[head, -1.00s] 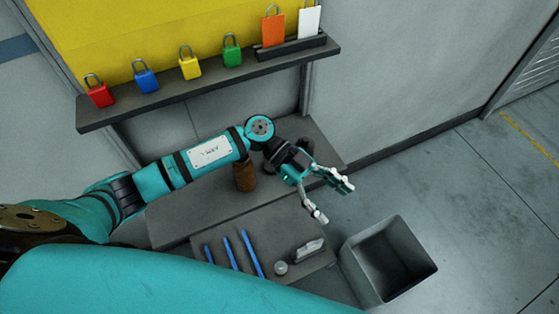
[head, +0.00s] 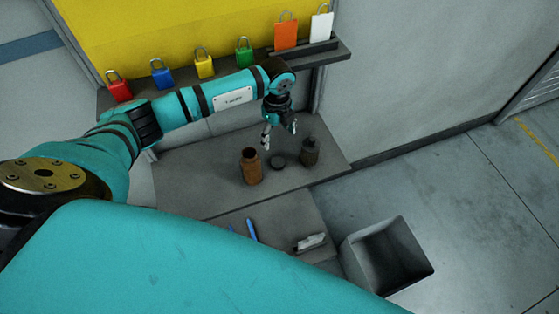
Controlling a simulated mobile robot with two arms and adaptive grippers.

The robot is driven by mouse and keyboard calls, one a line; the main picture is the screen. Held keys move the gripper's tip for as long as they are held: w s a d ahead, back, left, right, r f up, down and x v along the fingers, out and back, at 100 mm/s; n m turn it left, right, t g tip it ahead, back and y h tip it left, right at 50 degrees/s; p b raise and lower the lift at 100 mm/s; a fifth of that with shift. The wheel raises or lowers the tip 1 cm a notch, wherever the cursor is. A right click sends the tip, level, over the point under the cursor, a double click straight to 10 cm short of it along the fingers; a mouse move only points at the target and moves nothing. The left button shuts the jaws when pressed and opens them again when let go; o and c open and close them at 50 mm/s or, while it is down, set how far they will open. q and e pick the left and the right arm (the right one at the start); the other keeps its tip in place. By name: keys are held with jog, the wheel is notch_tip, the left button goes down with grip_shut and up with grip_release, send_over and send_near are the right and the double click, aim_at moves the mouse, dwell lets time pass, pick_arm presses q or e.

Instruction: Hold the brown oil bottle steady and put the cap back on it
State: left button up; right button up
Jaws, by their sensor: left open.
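The brown oil bottle (head: 251,170) stands upright on the grey bench in the head view, its mouth open and uncapped. A small dark round piece that looks like the cap (head: 277,162) lies on the bench just right of the bottle, apart from it. My left gripper (head: 279,137) is open and empty, its fingers pointing down behind and above the cap, to the right of the bottle. It touches neither of them as far as I can tell. My right gripper is not in view.
A dark grey-green bottle (head: 310,154) stands right of the cap. A lower board holds blue sticks (head: 251,230) and a pale tool (head: 310,242). A grey bin (head: 388,258) stands on the floor. A shelf (head: 330,52) with coloured padlocks and tags runs behind my left arm.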

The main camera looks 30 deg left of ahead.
pick_arm(q)
jog(key=b, duration=0.6)
send_over(278, 162)
jog(key=w, duration=0.1)
jog(key=f, duration=0.7)
jog(key=shift+a, duration=0.3)
jog(key=shift+r, duration=0.1)
jog(key=f+b, duration=0.2)
jog(key=f, duration=0.1)
jog(key=f+b, duration=0.1)
jog(key=f, duration=0.1)
jog(key=shift+s+d+f, duration=0.2)
jog(key=shift+s+d, duration=0.1)
jog(key=shift+s, duration=0.1)
jog(key=shift+r, duration=0.1)
jog(key=shift+c, duration=0.2)
jog(key=c, duration=0.8)
